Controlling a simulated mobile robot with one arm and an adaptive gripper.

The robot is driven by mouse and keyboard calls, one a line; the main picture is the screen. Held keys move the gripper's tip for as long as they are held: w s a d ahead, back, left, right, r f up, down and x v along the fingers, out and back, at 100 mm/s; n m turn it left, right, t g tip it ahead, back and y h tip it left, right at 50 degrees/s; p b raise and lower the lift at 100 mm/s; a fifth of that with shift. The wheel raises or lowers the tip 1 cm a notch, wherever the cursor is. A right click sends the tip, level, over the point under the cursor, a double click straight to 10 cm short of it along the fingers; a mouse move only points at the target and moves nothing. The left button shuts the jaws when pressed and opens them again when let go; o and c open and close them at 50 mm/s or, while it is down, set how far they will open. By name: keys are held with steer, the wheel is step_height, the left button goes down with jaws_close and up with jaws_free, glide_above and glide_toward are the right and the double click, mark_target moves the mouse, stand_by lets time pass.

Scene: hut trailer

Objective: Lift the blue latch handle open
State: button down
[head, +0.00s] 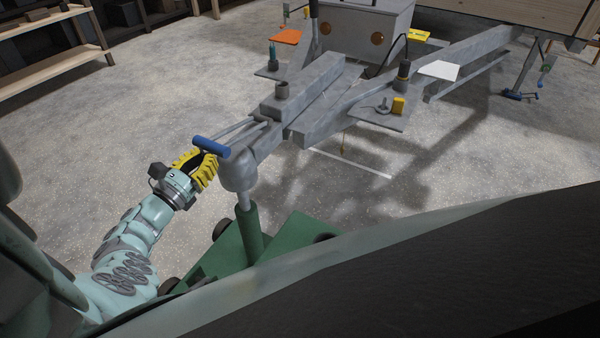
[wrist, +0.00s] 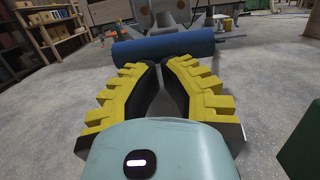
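The blue latch handle (head: 211,147) is a short crossbar on grey rods at the front end of the grey trailer coupling (head: 240,172). In the wrist view the blue handle (wrist: 163,48) lies across the picture just beyond the fingertips. My gripper (head: 208,163) has yellow ribbed fingers and is beside and slightly below the handle in the head view. In the wrist view my gripper (wrist: 160,68) has a narrow gap between its dark inner pads, with floor showing through. Nothing is between the fingers. I cannot tell whether the fingertips touch the handle.
A green jack stand (head: 248,235) and green base stand below the coupling. The grey trailer frame (head: 320,115) runs back to the right, carrying small plates and fittings. Wooden shelves (head: 50,22) stand far left. The floor left of the coupling is clear.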

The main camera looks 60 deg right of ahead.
steer(key=shift+r+p, duration=0.3)
steer(key=shift+p, duration=0.1)
